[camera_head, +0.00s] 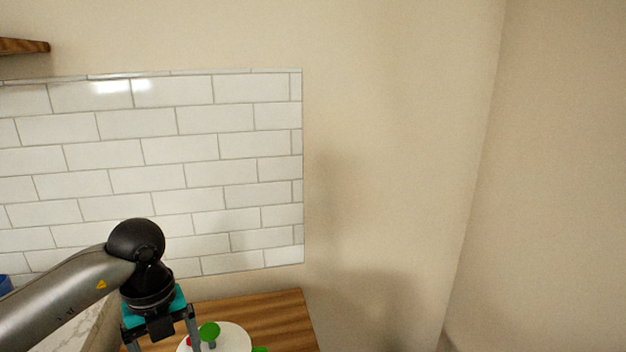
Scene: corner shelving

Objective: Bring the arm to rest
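My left arm comes in from the left, and its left gripper (162,338) points down over the wooden top at the bottom of the view. Its two fingers are spread apart, with no object visible between them; their lower ends run to the bottom edge of the picture. My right gripper is not in view.
A white round thing (232,340) with a green knob (209,331) and a bit of red stands on the wooden top (265,312), close beside the right finger. White wall tiles (150,150) are behind. A wooden shelf end (22,46) is at upper left. The right side is bare wall.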

